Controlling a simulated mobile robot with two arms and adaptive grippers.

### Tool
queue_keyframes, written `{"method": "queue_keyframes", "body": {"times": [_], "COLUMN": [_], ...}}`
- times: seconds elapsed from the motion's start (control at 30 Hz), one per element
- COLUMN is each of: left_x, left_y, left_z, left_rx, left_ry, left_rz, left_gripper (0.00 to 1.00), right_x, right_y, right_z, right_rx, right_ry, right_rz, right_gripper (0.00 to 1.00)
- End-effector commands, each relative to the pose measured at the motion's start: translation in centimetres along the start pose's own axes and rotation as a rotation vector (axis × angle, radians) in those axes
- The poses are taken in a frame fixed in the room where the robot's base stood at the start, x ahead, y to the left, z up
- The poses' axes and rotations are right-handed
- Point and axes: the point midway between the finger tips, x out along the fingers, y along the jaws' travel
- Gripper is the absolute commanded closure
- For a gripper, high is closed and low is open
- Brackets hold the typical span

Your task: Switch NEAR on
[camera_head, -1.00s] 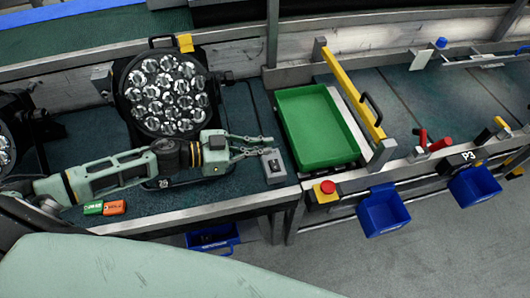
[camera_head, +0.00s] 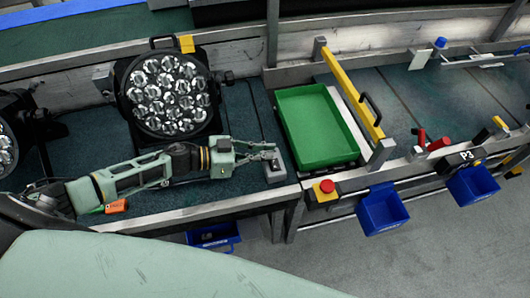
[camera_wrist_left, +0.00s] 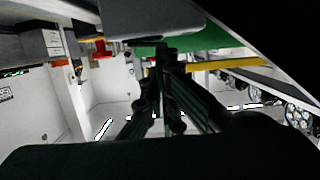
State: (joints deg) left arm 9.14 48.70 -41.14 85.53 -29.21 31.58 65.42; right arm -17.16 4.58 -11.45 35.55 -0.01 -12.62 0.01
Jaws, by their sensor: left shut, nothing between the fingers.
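A small grey switch box (camera_head: 274,172) sits on the bench near its front right corner, with a thin cable running back from it. My left gripper (camera_head: 274,151) is shut and empty, its fingertips at the upper part of the box in the head view. They cover part of its top, so the switch's position is hidden. I cannot tell whether they touch it. In the left wrist view the closed fingers (camera_wrist_left: 164,54) point toward a grey block-like shape (camera_wrist_left: 150,18), probably the box. No NEAR label is readable. My right gripper is not in view.
A large par can (camera_head: 168,95) with several lenses stands behind my left arm. An orange block (camera_head: 117,206) lies by the front edge. A green tray (camera_head: 318,130), a red button (camera_head: 326,187) and a yellow bar (camera_head: 352,92) are to the right.

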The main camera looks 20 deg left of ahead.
Motion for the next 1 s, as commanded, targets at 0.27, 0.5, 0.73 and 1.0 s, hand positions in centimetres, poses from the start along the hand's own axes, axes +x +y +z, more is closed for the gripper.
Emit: {"method": "queue_keyframes", "body": {"times": [0.27,0.5,0.73,1.0], "left_x": [0.1,0.2,0.2,-0.2], "left_y": [-0.7,-0.6,-0.6,-0.7], "left_z": [0.3,0.3,0.5,-0.7], "left_rx": [-0.182,-0.184,-0.184,-0.184], "left_ry": [0.000,0.000,0.000,0.001], "left_rz": [0.047,0.049,0.049,0.048], "left_gripper": [1.00,1.00,1.00,1.00], "right_x": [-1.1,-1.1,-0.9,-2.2], "right_y": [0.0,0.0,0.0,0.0], "right_z": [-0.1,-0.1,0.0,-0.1], "right_rx": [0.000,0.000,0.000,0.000], "right_ry": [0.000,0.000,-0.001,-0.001], "right_rz": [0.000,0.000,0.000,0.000], "right_gripper": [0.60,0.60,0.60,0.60]}}
